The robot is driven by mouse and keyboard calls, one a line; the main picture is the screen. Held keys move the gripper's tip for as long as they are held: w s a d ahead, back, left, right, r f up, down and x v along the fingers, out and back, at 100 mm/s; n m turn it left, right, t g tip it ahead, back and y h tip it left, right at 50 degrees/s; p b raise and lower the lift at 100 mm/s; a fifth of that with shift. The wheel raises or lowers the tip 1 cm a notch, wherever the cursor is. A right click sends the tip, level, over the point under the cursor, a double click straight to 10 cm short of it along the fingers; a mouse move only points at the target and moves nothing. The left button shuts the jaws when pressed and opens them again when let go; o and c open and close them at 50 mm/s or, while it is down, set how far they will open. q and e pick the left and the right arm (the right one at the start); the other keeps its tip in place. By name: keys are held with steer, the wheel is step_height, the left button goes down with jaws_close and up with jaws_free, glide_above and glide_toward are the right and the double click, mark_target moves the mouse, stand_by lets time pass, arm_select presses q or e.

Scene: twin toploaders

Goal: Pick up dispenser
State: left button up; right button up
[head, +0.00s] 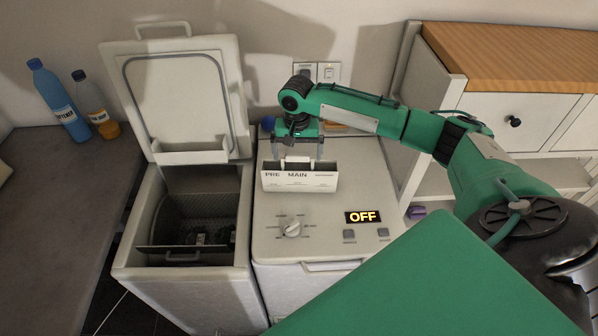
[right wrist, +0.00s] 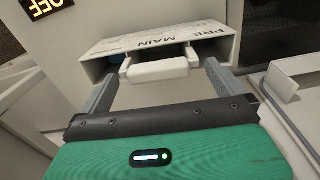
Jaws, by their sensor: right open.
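The dispenser (head: 300,181) is a white box labelled PRE and MAIN. It sits on the top of the right toploader, behind the dial. It also shows in the right wrist view (right wrist: 158,42), with its pale handle (right wrist: 160,68) towards my gripper. My right gripper (head: 304,150) is above and behind the dispenser in the head view. Its jaws (right wrist: 160,78) are open, one finger on either side of the handle, and do not look closed on it. My left gripper is not in view.
The right toploader (head: 278,240) has a dial (head: 291,228) and an OFF display (head: 363,216). The left toploader (head: 180,290) stands with its lid (head: 180,90) raised. A blue bottle (head: 62,105) and an orange bottle (head: 100,115) stand on the left counter. Shelving stands at right.

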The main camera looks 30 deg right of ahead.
mark_target(293, 173)
steer(key=shift+f, duration=1.4)
steer(key=c, duration=1.2)
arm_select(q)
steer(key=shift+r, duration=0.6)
arm_select(e)
steer(key=shift+c, duration=0.2)
steer(key=shift+r, duration=0.1)
